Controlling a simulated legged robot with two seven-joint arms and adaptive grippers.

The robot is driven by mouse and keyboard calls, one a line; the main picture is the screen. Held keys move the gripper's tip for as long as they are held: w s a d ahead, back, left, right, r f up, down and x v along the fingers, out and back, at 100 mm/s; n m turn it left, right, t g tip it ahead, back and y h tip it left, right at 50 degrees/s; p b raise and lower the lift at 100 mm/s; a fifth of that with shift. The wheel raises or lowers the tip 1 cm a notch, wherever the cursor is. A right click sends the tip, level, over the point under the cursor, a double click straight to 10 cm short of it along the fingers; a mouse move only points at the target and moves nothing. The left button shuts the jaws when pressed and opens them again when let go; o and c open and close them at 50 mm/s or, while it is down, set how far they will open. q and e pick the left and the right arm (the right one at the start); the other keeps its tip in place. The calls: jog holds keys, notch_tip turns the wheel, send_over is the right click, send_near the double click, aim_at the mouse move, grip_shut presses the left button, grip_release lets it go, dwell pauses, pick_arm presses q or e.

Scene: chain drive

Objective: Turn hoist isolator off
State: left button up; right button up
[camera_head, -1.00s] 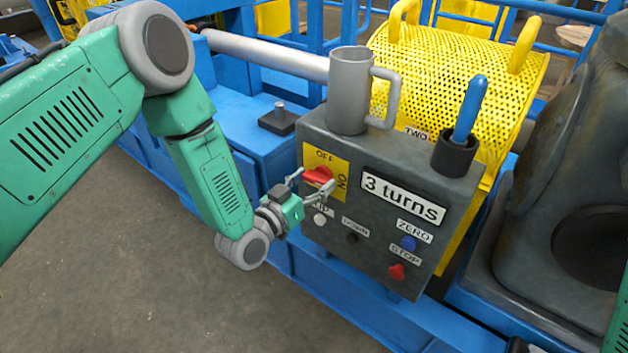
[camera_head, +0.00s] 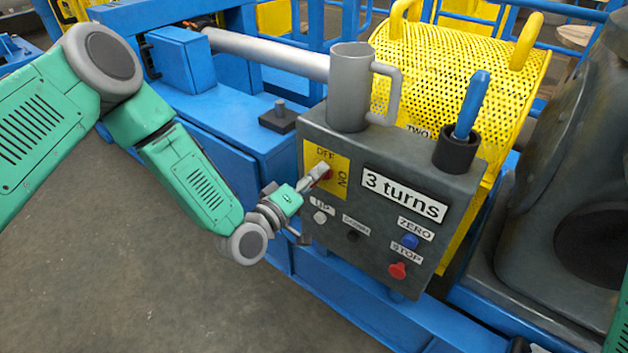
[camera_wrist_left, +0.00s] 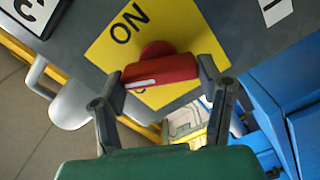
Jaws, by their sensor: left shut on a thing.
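The hoist isolator is a red knob (camera_head: 327,173) on a yellow plate (camera_head: 342,163) at the upper left of the grey control box's face. The plate reads OFF at its top and ON at its right. My left gripper (camera_head: 318,178) is at the knob. In the left wrist view its fingers (camera_wrist_left: 166,80) close on both ends of the red knob (camera_wrist_left: 160,71). A white line marks the knob's left end there, beside a label the knob mostly hides; ON shows above left. My right gripper is out of view.
The box (camera_head: 400,160) carries a "3 turns" sign (camera_head: 404,195), white, dark, blue and red buttons, a grey mug (camera_head: 349,88) and a blue-handled tool (camera_head: 473,105) in a black holder. A yellow mesh guard (camera_head: 455,75) stands behind. Open floor lies at lower left.

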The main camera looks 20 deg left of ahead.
pick_arm(q)
jog(key=n, duration=0.2)
jog(key=n+b, duration=0.2)
jog(key=n, duration=0.1)
jog(key=shift+a+f+n, duration=0.2)
jog(key=shift+f+n, duration=0.05)
jog(key=shift+n, duration=0.05)
dwell(0.4)
jog(key=o, duration=1.2)
jog(key=shift+a, duration=0.1)
jog(key=v, duration=1.2)
